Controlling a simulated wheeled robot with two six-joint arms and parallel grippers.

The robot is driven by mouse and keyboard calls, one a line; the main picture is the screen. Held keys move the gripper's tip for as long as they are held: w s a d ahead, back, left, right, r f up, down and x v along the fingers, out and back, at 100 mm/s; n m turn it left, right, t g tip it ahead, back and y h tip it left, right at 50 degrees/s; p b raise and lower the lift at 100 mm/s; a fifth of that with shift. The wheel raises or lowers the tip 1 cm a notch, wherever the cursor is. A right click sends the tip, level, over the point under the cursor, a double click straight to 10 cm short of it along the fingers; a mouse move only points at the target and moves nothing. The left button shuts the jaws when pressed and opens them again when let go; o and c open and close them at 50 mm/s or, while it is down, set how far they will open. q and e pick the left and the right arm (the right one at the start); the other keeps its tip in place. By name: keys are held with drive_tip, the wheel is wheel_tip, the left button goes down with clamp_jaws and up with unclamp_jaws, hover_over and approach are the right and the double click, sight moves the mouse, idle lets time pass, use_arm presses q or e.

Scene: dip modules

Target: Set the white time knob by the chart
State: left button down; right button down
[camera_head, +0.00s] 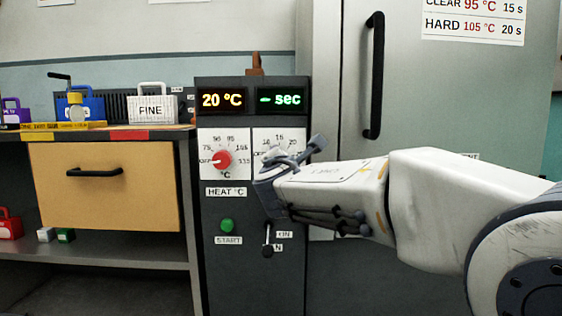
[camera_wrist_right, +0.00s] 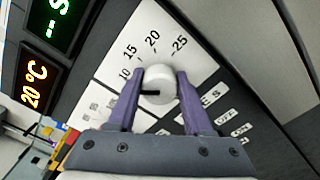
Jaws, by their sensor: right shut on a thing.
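The white time knob (camera_wrist_right: 158,84) sits on a white dial plate with marks 10, 15, 20 and 25, seen in the right wrist view. My right gripper (camera_wrist_right: 157,90) is shut on the knob, with one purple finger on each side. A dark pointer line shows on the knob's left part. In the head view my right gripper (camera_head: 283,165) covers the knob and part of its dial (camera_head: 278,137). The time display (camera_head: 280,99) reads "- sec" in green. The chart (camera_head: 475,20) at the upper right shows CLEAR 95 °C 15 s and HARD 105 °C 20 s; its top is cut off. My left gripper is not in view.
The red heat knob (camera_head: 221,160) is left of the time dial, below a 20 °C display (camera_head: 222,100). A green start button (camera_head: 227,225) and a black lever (camera_head: 268,240) are below. A grey door with a black handle (camera_head: 374,75) stands to the right.

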drive_tip(key=shift+c, duration=1.5)
unclamp_jaws()
drive_tip(key=s+p, duration=0.2)
drive_tip(key=s, duration=0.8)
drive_tip(key=shift+s, duration=0.25)
